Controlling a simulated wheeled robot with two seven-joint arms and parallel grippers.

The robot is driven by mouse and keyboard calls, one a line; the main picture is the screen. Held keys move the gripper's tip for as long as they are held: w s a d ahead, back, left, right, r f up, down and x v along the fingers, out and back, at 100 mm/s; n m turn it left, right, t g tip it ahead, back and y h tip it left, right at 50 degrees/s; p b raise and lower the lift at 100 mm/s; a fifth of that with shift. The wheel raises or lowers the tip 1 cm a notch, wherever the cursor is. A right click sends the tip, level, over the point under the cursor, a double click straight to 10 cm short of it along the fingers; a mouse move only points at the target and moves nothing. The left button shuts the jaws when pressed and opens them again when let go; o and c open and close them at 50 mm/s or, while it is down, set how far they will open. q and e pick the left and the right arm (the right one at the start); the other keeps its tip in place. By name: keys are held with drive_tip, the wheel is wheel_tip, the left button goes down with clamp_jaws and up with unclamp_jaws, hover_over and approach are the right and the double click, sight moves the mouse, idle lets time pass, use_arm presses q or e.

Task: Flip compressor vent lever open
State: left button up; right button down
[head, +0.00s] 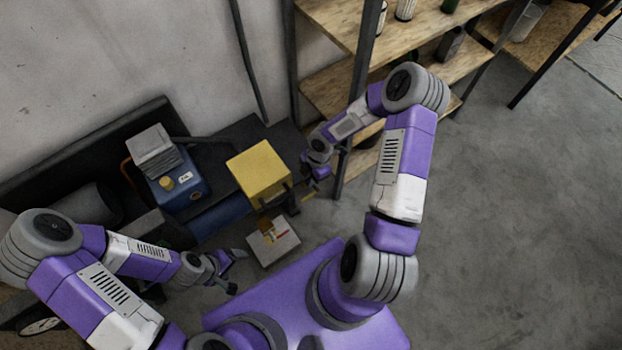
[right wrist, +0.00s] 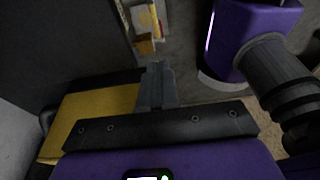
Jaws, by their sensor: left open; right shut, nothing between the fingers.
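A yellow box-shaped housing (head: 258,170) stands on dark equipment by the wall; its yellow surface also shows in the right wrist view (right wrist: 90,112). Below it in the head view is a pale box (head: 286,248) with small red and yellow marks on top. I cannot make out for certain which part is the vent lever. My right gripper (head: 311,186) is just right of the yellow housing; I cannot tell whether it touches it. Its fingers are shut and empty in the right wrist view (right wrist: 156,84). My left gripper (head: 236,271) is open and empty, left of the pale box.
A blue unit (head: 183,190) with a yellow knob and grey stacked top stands left of the yellow housing. Wooden shelves (head: 325,88) with dark posts rise behind my right arm. Grey floor (head: 510,220) lies open at the right.

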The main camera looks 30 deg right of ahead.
sight(306, 198)
use_arm(q)
wheel_tip(306, 198, down, 4)
drive_tip(key=b, duration=0.3)
drive_tip(key=shift+f+b, duration=0.15)
drive_tip(key=shift+b, duration=0.2)
use_arm(e)
drive_tip(key=x, duration=0.3)
drive_tip(key=d+x, duration=0.1)
drive_tip(key=x, duration=0.6)
drive_tip(key=shift+w+d+f, duration=0.1)
drive_tip(key=shift+f, duration=0.2)
